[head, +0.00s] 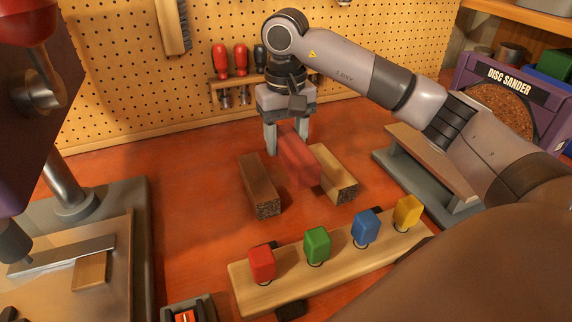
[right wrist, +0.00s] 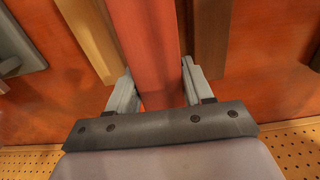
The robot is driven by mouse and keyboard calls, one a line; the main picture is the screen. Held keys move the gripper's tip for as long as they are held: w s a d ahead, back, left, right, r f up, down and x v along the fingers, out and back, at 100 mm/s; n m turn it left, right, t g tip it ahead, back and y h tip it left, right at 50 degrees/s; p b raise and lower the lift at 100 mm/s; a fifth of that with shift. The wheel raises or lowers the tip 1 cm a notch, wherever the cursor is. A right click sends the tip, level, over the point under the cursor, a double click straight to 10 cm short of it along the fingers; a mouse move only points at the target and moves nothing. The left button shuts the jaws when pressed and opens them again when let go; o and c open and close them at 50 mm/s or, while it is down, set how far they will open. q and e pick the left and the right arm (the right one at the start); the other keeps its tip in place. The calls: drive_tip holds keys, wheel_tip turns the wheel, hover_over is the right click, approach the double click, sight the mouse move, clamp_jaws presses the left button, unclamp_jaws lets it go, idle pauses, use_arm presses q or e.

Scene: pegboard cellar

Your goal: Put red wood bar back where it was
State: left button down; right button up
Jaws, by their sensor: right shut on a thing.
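The red wood bar (head: 300,160) lies lengthwise between a dark brown bar (head: 261,186) on its left and a light wood bar (head: 333,174) on its right. Its colour blends with the red tabletop, and I cannot tell whether it touches the table. My right gripper (head: 287,138) comes down from above and is shut on the far end of the red bar. In the right wrist view, the red bar (right wrist: 150,45) runs between the fingers (right wrist: 158,88), with the light bar (right wrist: 88,35) and the dark bar (right wrist: 212,38) on either side. My left gripper is out of view.
A wooden rack with coloured blocks (head: 330,275) stands in front. A drill press (head: 70,190) is at left. A grey-based tool (head: 425,165) and disc sander (head: 520,90) stand at right. Screwdrivers (head: 240,62) hang behind on the pegboard. The table (head: 200,190) left of the bars is clear.

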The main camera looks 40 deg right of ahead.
sight(286, 177)
drive_tip(key=shift+f, duration=3)
drive_tip(key=shift+f, duration=0.1)
drive_tip(key=shift+f, duration=0.15)
drive_tip(key=o, duration=1)
wheel_tip(286, 177, up, 12)
drive_tip(key=shift+r, duration=0.25)
